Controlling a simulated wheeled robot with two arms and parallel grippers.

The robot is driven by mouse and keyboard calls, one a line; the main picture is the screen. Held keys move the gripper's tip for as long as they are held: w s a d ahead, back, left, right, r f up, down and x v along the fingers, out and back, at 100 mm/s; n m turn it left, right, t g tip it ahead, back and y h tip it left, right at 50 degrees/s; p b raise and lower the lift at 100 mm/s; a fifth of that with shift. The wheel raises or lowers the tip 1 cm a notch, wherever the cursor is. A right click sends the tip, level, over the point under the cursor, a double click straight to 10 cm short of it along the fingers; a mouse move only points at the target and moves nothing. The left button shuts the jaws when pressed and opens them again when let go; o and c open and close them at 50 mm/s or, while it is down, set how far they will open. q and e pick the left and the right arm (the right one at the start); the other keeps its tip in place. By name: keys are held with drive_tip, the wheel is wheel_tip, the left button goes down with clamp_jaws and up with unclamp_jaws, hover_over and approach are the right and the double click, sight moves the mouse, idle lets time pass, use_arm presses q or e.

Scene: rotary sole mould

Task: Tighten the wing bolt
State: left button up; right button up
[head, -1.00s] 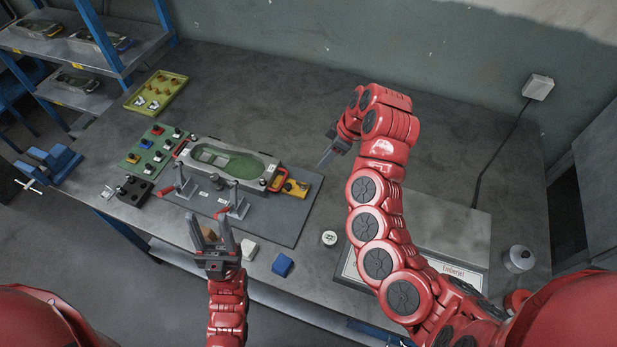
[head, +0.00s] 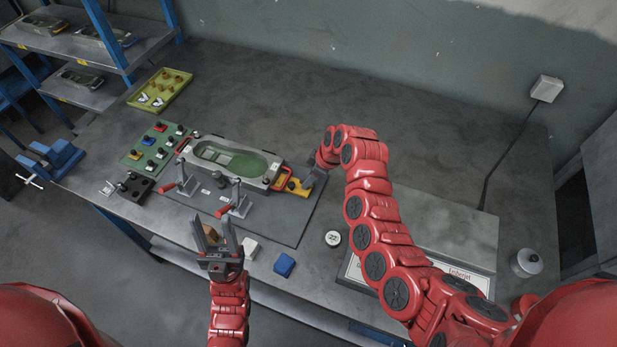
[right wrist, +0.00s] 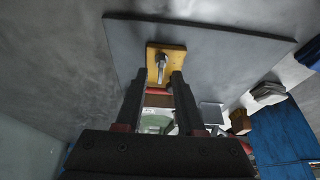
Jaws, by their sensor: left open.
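The wing bolt (right wrist: 162,66) is a small grey metal piece standing on a yellow block (right wrist: 178,56). In the head view the yellow block (head: 291,190) sits at the right end of the green-topped mould (head: 232,162). My right gripper (right wrist: 159,76) is open, with its fingertips close to the bolt and one on each side of its line; I cannot tell whether they touch it. In the head view my right gripper (head: 307,182) is beside the yellow block and partly hides it. My left gripper (head: 214,218) is open and empty in front of the mould.
Red-handled clamps (head: 236,198) stand along the mould's front on a dark grey plate (head: 290,228). A blue block (head: 284,264), a white block (head: 250,248) and a round white item (head: 333,239) lie nearby.

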drive_tip(key=shift+a+f, duration=0.2)
drive_tip(key=shift+f, duration=0.45)
clamp_jaws()
